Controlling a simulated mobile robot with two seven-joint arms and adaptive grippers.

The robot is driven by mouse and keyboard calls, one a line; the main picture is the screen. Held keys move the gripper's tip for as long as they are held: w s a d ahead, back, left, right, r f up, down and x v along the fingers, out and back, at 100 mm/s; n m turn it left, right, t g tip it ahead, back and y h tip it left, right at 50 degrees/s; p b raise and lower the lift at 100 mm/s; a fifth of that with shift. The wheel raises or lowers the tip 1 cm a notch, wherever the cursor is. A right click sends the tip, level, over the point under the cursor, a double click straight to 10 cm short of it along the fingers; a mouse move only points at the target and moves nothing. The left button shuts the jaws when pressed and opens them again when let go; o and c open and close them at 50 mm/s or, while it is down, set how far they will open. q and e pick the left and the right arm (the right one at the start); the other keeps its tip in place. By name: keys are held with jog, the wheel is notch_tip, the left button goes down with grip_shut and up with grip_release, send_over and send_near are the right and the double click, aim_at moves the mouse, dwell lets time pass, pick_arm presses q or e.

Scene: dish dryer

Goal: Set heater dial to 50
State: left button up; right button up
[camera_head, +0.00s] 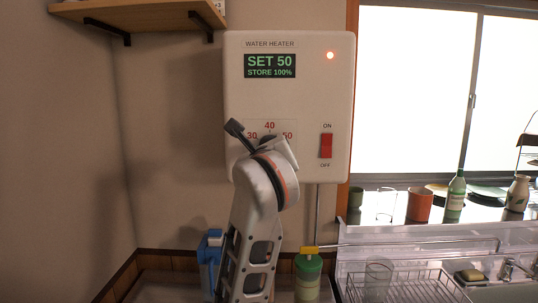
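The white water heater (289,105) hangs on the wall. Its display (270,66) reads SET 50 and STORE 100%. The dial scale (269,126) shows 30, 40 and 50; the dial itself is mostly hidden behind my wrist. One arm rises from the bottom edge, slightly left of centre, and I take it for my left. My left gripper (245,138) is in front of the dial area, with one dark finger sticking out to the upper left. The other finger is hidden, so grip and contact cannot be told. My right gripper is out of view.
A shelf (140,14) juts out at upper left. A blue container (210,262) and a green jar (308,277) stand below, beside my arm. A dish rack (405,288) is at lower right.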

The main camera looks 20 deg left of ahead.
aim_at(269, 102)
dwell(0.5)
pick_arm(q)
jog(key=o, duration=1.1)
notch_tip(269, 102, up, 10)
jog(key=shift+d, duration=0.1)
